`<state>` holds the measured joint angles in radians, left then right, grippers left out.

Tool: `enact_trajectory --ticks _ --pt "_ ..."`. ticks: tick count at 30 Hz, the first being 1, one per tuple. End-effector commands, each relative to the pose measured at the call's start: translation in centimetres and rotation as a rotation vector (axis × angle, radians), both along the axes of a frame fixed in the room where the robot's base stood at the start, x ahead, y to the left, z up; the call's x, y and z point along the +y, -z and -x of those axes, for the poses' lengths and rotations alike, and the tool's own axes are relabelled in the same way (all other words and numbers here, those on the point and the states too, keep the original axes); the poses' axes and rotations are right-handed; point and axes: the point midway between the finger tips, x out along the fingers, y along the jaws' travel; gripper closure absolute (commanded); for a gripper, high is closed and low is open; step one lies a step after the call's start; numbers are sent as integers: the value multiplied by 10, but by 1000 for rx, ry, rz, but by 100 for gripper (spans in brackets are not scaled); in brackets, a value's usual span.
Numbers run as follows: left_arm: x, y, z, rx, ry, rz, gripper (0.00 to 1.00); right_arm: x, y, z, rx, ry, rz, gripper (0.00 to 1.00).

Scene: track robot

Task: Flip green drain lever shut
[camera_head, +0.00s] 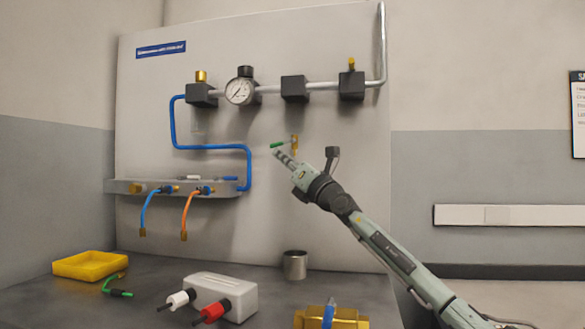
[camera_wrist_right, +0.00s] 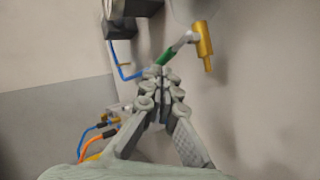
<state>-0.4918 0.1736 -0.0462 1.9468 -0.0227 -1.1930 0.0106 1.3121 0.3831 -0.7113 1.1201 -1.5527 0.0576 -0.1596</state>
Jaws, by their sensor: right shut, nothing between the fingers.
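The green drain lever (camera_head: 278,144) sticks out to the left from a small brass valve (camera_head: 295,143) on the panel, below the pipe run. In the right wrist view the green lever (camera_wrist_right: 167,56) lies just beyond my fingertips, joined by a grey stem to the brass valve body (camera_wrist_right: 204,42). My right gripper (camera_head: 284,158) is shut and empty, with its tips just below the lever. It also shows in the right wrist view (camera_wrist_right: 160,78). I cannot tell whether the tips touch the lever. My left gripper is not in view.
A gauge (camera_head: 240,91) and black blocks sit on the pipe above. A grey shelf (camera_head: 215,191) with blue and orange hoses is at left. The bench holds a yellow tray (camera_head: 90,265), a white box (camera_head: 220,297) and a metal cup (camera_head: 295,265).

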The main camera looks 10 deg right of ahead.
Motion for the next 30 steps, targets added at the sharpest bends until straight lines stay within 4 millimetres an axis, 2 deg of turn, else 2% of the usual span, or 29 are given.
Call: enact_trajectory --ticks 5,8,14,21,24,30 --pt "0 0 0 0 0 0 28 -4 7 8 -2 -7 2 100" --pt "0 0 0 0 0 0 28 3 8 13 -3 -23 -4 100" --pt "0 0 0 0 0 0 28 2 11 21 -4 -29 -2 100" --pt "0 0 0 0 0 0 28 -14 20 28 2 -8 -6 100" --pt "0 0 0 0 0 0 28 -19 26 39 1 -9 -2 100" --pt "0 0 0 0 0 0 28 -23 29 46 1 -7 -2 100"
